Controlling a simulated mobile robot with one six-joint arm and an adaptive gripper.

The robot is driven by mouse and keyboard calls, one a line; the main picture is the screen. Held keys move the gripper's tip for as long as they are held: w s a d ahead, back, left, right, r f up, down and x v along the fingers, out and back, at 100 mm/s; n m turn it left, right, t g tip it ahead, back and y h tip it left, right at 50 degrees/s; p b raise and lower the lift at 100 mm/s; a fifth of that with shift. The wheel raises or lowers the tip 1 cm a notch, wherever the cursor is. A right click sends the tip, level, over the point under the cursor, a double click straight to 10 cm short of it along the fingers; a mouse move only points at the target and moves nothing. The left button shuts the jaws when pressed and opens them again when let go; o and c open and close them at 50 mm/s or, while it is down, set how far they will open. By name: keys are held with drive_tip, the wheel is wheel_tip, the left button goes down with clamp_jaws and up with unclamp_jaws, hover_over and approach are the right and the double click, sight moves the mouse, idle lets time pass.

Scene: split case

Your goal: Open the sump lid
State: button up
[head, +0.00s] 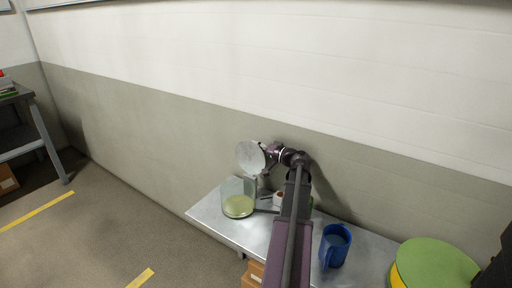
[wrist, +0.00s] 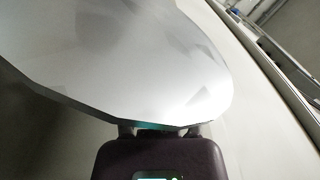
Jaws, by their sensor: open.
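A round pale grey disc, which looks like the sump lid (head: 250,157), stands steeply tilted above a clear round container (head: 237,188) with yellow-green contents. The container's top looks uncovered. My gripper (head: 268,153) is at the disc's right edge. In the wrist view the disc (wrist: 130,60) fills much of the picture, and its near edge lies at my gripper (wrist: 160,130). The jaws are open. The fingertips are mostly hidden behind the disc's edge, so I cannot tell whether they touch it. A hinge cannot be made out.
The container stands on the left part of a metal table (head: 205,209). A blue jug (head: 335,246) and a green round-topped object (head: 437,265) are to the right. A small white and red object (head: 278,198) is beside my arm. The wall (head: 180,115) is close behind.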

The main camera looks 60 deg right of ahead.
drive_tip(key=s, duration=1.1)
drive_tip(key=shift+s+d, duration=0.15)
idle(0.4)
drive_tip(key=shift+r, duration=0.1)
wheel_tip(320, 180, up, 9)
drive_tip(key=p, duration=0.9)
drive_tip(key=shift+r+p, duration=0.45)
drive_tip(key=shift+p, duration=0.1)
drive_tip(key=shift+f, duration=0.1)
drive_tip(key=shift+s, duration=0.55)
